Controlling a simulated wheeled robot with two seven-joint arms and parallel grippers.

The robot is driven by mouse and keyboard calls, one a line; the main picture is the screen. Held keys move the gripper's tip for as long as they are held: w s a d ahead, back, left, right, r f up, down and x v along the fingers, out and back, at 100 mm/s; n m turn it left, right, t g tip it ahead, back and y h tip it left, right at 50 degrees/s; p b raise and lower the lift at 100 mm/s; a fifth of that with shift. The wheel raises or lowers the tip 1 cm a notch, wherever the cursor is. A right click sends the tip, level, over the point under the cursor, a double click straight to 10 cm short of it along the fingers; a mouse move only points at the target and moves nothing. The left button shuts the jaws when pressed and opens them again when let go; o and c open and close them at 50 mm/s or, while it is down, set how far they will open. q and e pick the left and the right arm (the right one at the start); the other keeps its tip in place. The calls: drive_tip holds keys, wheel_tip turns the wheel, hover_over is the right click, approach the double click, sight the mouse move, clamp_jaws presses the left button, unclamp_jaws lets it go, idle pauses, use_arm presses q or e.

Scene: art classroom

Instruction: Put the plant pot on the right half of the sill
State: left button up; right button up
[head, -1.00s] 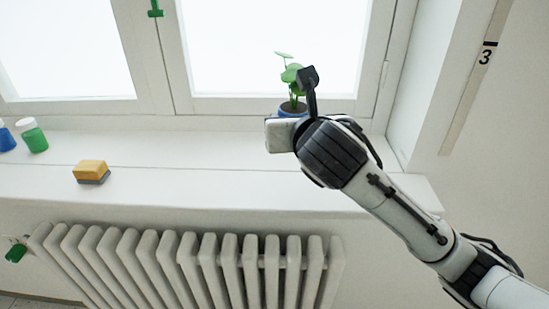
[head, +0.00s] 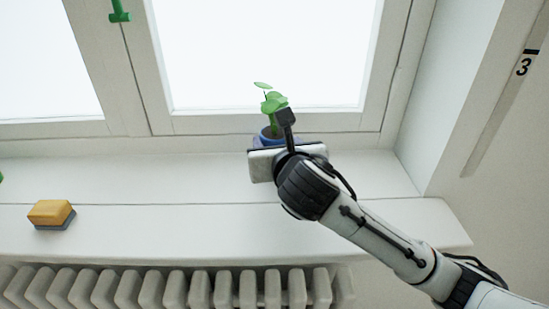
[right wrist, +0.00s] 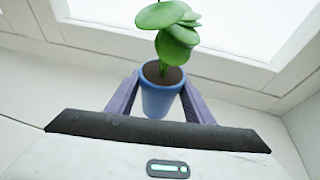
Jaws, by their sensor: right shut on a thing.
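The plant pot (head: 267,133) is small and blue with a green round-leaved plant, and stands upright at the right part of the white window sill (head: 160,180). In the right wrist view the pot (right wrist: 162,100) is between the two fingers of my right gripper (right wrist: 160,88), which is shut on it. In the head view my right gripper (head: 268,143) and wrist hide the pot's lower part, so I cannot tell whether its base touches the sill. My left gripper is not in view.
A yellow and grey-blue sponge (head: 50,213) lies on the sill at the left. The window frame (head: 270,122) rises behind the pot, and a side wall (head: 440,130) closes the sill at the right. A radiator (head: 170,288) is below. The sill between sponge and gripper is clear.

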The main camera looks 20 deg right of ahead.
wheel_tip(320, 180, down, 3)
drive_tip(key=shift+f, duration=0.1)
drive_tip(key=o, duration=1.3)
drive_tip(key=shift+f, duration=0.1)
drive_tip(key=shift+s+r, duration=0.2)
drive_tip(key=shift+s, duration=0.1)
drive_tip(key=v, duration=1.1)
drive_tip(key=shift+s, duration=0.25)
